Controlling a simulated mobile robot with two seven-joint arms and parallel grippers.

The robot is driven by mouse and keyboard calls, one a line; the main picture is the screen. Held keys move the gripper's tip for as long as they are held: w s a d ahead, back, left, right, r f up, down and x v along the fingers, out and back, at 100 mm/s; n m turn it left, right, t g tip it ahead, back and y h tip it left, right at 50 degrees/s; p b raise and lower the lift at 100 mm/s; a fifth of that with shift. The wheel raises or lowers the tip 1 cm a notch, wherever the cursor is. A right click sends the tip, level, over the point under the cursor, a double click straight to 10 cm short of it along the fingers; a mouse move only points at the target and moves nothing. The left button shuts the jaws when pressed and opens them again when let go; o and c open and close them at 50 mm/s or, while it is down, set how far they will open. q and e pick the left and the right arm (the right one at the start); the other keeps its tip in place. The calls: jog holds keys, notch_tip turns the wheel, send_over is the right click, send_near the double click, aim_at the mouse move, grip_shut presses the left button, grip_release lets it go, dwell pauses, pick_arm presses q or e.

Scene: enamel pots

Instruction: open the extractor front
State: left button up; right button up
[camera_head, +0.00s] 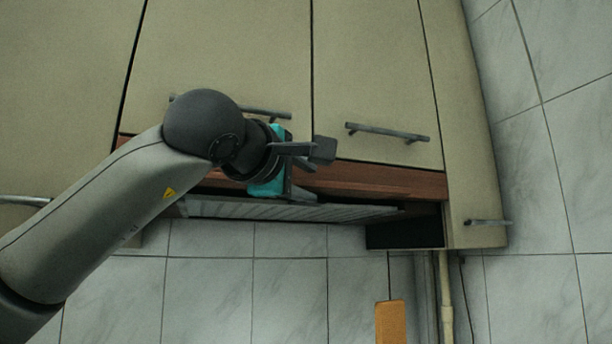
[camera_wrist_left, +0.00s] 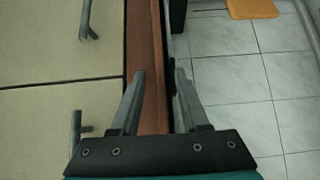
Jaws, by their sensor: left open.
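The extractor front is a red-brown wooden strip (camera_head: 390,180) below the beige cabinet doors in the head view. It looks about level with the doors, with a grey slatted grille (camera_head: 290,210) under it. My left gripper (camera_head: 314,172) is open in front of the strip and hides part of it. In the left wrist view the strip (camera_wrist_left: 147,40) runs lengthwise, and the open left gripper (camera_wrist_left: 160,78) has one finger on each side of its lower edge. I cannot tell whether the fingers touch it. My right gripper is not in view.
Bar handles sit on the doors above, one (camera_head: 388,132) right of my gripper and one (camera_head: 265,112) partly behind my arm. A tall beige cabinet side (camera_head: 465,120) and a pipe (camera_head: 446,295) stand at the right. An orange board (camera_head: 390,322) is below. The space under the grille is free.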

pick_arm(q)
jog(key=shift+w, duration=0.1)
grip_shut()
dwell(0.3)
dwell(1.1)
